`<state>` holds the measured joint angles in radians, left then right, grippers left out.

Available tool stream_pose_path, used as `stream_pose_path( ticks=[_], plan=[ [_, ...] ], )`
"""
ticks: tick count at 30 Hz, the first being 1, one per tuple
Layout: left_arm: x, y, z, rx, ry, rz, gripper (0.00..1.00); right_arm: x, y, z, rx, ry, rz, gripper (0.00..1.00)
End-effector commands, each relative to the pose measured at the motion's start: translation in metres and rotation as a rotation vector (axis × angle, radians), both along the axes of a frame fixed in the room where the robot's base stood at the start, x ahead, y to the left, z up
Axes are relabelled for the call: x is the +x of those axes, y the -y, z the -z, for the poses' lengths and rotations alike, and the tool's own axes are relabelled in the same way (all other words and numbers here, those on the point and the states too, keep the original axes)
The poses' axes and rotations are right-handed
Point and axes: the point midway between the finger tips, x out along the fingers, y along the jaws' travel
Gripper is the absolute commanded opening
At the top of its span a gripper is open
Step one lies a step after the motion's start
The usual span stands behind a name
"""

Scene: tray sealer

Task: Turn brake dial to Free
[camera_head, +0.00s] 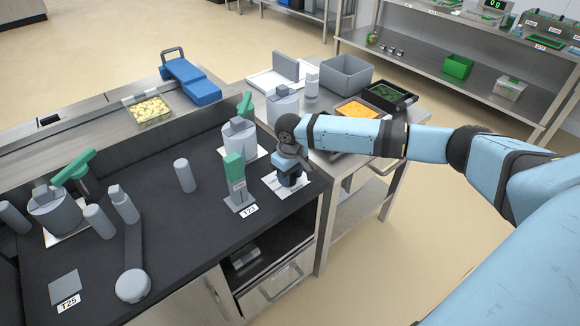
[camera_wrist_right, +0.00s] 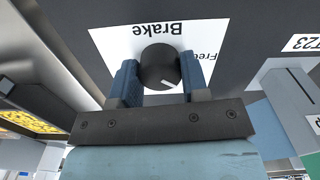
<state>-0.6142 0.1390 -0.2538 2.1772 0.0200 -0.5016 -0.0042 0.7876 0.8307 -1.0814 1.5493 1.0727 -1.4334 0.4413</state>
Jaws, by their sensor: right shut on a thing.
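The brake dial (camera_wrist_right: 157,66) is a dark round knob on a white label card (camera_wrist_right: 112,42). The card reads "Brake" and, partly cut off by a finger, "Free"; both words appear upside down in the right wrist view. A short white mark on the dial points to the lower right there. My right gripper (camera_wrist_right: 160,82) is shut on the dial, with one blue-grey finger on each side. In the head view my right gripper (camera_head: 290,178) is over the card (camera_head: 276,184) and hides the dial. My left gripper is not in view.
A grey post with a green top (camera_head: 235,170) stands left of my right gripper, behind the T23 tag (camera_head: 249,211). A grey cylinder with a green handle (camera_head: 239,140) is close behind. A side table (camera_head: 405,125) with trays lies beyond my forearm.

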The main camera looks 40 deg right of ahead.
Motion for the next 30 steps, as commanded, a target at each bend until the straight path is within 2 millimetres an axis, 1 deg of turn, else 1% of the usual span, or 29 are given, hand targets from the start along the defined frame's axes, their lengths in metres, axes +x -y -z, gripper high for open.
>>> stream_pose_path(
  ticks=[1,2,12,21,27,30],
  plan=[
    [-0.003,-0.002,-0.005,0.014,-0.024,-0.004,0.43,-0.001,-0.001,-0.009,0.001,-0.004,-0.023,0.18],
    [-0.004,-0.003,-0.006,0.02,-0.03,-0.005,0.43,-0.001,-0.001,-0.01,0.001,-0.005,-0.041,0.18],
    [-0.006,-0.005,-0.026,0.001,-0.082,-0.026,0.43,-0.001,-0.001,-0.007,0.001,-0.003,-0.294,0.18],
    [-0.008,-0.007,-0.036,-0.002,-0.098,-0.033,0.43,0.0,-0.001,-0.003,0.002,-0.001,-0.528,0.18],
    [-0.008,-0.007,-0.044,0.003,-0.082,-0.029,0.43,0.0,-0.001,-0.002,0.001,0.0,-0.628,0.18],
    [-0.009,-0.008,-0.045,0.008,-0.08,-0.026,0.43,0.0,-0.001,-0.002,0.001,0.001,-0.66,0.18]
  ],
)
